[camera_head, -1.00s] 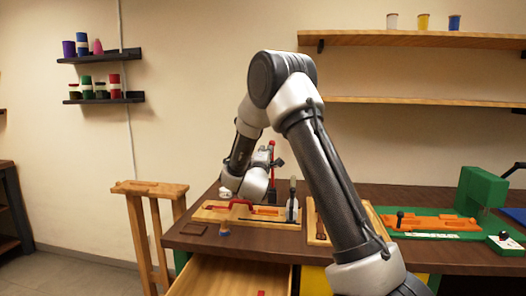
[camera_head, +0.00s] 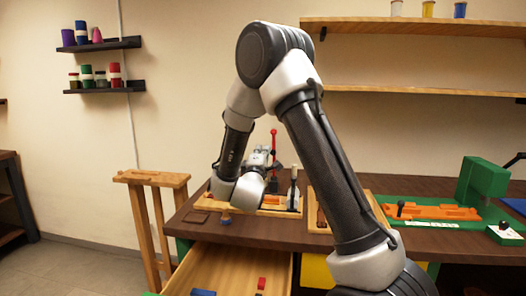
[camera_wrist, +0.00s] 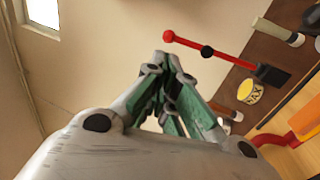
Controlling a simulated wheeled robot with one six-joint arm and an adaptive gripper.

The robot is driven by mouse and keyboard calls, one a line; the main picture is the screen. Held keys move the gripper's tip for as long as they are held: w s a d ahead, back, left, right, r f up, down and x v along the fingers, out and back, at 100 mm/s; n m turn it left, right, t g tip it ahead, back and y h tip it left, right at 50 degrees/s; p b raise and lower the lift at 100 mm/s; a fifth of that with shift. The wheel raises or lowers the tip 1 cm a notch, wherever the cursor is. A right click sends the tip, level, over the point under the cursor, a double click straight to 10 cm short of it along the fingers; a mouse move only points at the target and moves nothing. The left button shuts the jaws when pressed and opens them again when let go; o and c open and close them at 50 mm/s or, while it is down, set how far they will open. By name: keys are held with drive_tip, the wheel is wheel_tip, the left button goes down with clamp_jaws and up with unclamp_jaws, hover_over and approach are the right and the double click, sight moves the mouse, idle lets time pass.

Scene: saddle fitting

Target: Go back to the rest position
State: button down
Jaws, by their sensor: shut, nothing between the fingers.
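My gripper (camera_wrist: 168,75) shows in the wrist view with its green-sided fingers together and nothing between them. A wooden fixture board (camera_head: 272,212) lies just behind and beside my wrist. A red-handled tool (camera_head: 273,140) stands upright behind the wrist. It also shows in the wrist view (camera_wrist: 205,48), to the right of the fingers. A yellow wax tin (camera_wrist: 249,91) is right of the fingers in the wrist view.
An open drawer (camera_head: 239,270) sticks out below the bench with red and blue pieces inside. A wooden stand (camera_head: 152,178) is left of the bench. A green machine (camera_head: 482,180) stands at the right. Shelves (camera_head: 410,30) hang on the back wall.

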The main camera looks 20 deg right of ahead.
idle(0.3)
